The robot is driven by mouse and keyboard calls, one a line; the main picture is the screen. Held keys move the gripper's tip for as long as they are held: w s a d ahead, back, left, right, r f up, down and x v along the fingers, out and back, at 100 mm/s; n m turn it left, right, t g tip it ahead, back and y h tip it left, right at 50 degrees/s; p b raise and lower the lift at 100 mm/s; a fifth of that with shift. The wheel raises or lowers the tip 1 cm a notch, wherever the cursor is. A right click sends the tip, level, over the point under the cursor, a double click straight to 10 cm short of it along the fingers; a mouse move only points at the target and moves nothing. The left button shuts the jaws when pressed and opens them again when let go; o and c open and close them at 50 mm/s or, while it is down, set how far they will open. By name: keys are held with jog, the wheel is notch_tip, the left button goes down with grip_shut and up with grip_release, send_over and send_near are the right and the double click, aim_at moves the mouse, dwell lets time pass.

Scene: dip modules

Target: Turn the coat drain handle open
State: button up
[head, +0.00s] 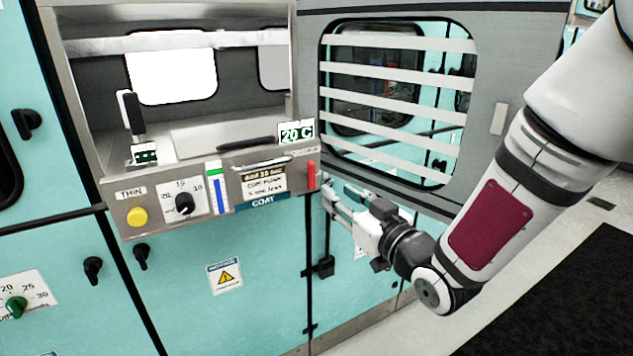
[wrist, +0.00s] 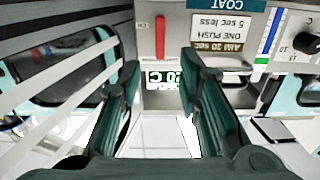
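A red handle (head: 311,175) stands upright at the right end of the metal front panel marked COAT (head: 263,202). In the wrist view the red handle (wrist: 160,37) shows as a narrow vertical bar past the fingertips, roughly in line with the gap between them. My gripper (head: 328,192) is just to the right of and a little below the handle in the head view. In the wrist view my gripper (wrist: 162,72) has its two dark green fingers spread, with nothing between them. No contact with the handle shows.
The COAT module holds a yellow button (head: 137,216), a black dial (head: 184,204), a blue level strip (head: 217,194) and a 20 C display (head: 296,132). A barred window door (head: 395,105) stands open to the right. Teal cabinets with black latches (head: 93,269) lie below.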

aim_at(314, 175)
jog(key=shift+b+x, duration=1.2)
jog(key=shift+b, duration=1.5)
jog(key=x, duration=0.8)
jog(key=shift+a, duration=0.15)
grip_shut()
